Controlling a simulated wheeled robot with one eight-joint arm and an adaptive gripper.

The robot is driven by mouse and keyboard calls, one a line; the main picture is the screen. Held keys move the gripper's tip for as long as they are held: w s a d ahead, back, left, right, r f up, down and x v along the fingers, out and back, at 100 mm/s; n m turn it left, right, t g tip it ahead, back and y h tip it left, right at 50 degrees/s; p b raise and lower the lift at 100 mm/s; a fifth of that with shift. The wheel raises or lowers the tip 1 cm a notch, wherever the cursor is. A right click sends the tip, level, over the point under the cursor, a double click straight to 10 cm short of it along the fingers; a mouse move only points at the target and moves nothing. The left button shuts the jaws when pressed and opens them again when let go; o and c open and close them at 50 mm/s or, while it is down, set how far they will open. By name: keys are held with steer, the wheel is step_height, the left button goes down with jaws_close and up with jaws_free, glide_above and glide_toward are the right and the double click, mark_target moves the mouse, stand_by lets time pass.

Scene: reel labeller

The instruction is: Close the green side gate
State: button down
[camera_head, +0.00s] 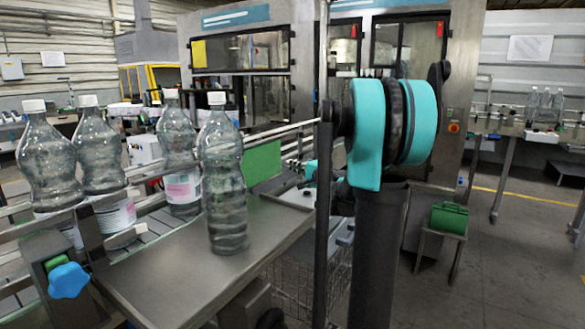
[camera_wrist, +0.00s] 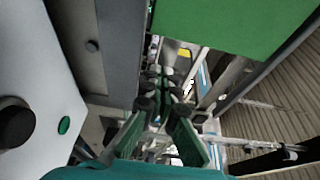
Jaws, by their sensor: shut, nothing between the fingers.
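The green side gate (camera_head: 263,163) is a flat green panel behind the bottles, beside the metal table's far end. In the wrist view a large green panel (camera_wrist: 232,24) fills the upper middle and right, on a grey metal frame. It looks like the gate, but its hinge is hidden. My gripper (camera_wrist: 165,75) points forward there, its fingers converging with nothing between them. The fingertips lie just left of and below the green panel; I cannot tell whether they touch it. In the head view my arm hides most of the gripper, right of the gate.
Several clear bottles (camera_head: 224,175) stand at left along the conveyor rails, one on the metal table (camera_head: 170,268). A blue knob (camera_head: 68,280) sits at the near left. A small stand with a green item (camera_head: 449,217) is at right. Floor at right is open.

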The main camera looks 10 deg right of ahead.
steer(key=v, duration=1)
steer(key=w+d+r+n+g+y, duration=0.1)
steer(key=w+d+n+g+y, duration=0.5)
steer(key=n+g+y, duration=0.15)
steer(key=shift+m, duration=0.35)
steer(key=x, duration=1)
steer(key=shift+s+a+r, duration=0.15)
steer(key=shift+a+r, duration=0.1)
steer(key=shift+a, duration=0.05)
steer(key=shift+s+a+t, duration=0.25)
steer(key=shift+s+a, duration=0.5)
steer(key=shift+s, duration=0.25)
steer(key=shift+s+a, duration=0.45)
steer(key=shift+a, duration=0.1)
steer(key=shift+s, duration=0.1)
